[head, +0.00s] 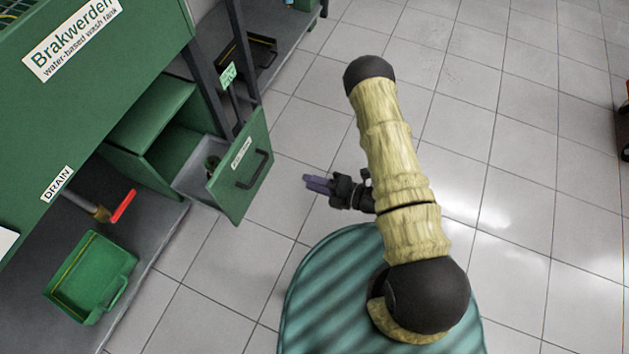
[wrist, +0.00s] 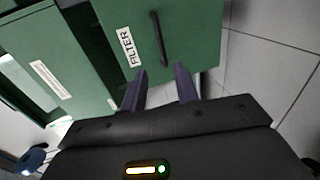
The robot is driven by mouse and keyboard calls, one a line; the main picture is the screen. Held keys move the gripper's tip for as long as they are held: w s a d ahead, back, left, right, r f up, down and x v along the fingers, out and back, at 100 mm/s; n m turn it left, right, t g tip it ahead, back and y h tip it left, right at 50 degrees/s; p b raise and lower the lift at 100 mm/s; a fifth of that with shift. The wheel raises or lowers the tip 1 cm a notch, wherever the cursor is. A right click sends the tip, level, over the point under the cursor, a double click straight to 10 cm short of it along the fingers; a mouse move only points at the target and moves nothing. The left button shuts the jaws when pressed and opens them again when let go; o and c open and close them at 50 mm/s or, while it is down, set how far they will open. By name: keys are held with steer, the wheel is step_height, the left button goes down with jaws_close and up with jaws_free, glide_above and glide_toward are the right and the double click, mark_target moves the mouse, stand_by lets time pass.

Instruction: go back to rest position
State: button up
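My gripper (head: 318,184) is over the tiled floor, to the right of the open green drawer (head: 245,188). In the wrist view its two purple fingers (wrist: 160,90) stand apart with nothing between them, and the drawer front (wrist: 195,40) with its FILTER label and black handle lies beyond them. I see no contact between fingers and drawer. My arm is bent, its yellowish sleeved links rising over my teal base in the head view. The drawer is pulled out and a small dark item (head: 213,162) lies inside it, partly hidden.
The green wash tank (head: 110,75) stands at the left above a grey shelf. A green tray (head: 90,280) and a red-handled drain valve (head: 123,206) are below it. A dark tray (head: 250,55) is on the back shelf. The tiled floor at right is largely clear.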

stand_by(0.3)
steer(key=w+d+r+m+t+h+p, duration=0.1)
steer(key=w+d+r+m+h+p, duration=0.15)
steer(key=w+r+m+h, duration=0.2)
steer(key=w+d+r+m+h+p, duration=0.1)
steer(key=w+d+r+m+h, duration=0.25)
steer(key=w, duration=0.25)
steer(key=d+r+m+h+p, duration=0.2)
steer(key=d+r+m+h, duration=0.2)
steer(key=d+r+m, duration=0.45)
steer(key=s+d+r+m+g+h+p, duration=0.1)
steer(key=s+r+m+g+p, duration=0.1)
steer(key=s+r+m, duration=0.55)
steer(key=s+d+r+m+g+h+p, duration=0.2)
steer(key=s+r+m, duration=0.3)
steer(key=r+m, duration=0.4)
step_height(320, 180, up, 39)
steer(key=n+p, duration=0.1)
steer(key=p, duration=3.6)
steer(key=shift+a+f, duration=0.2)
steer(key=shift+a, duration=0.05)
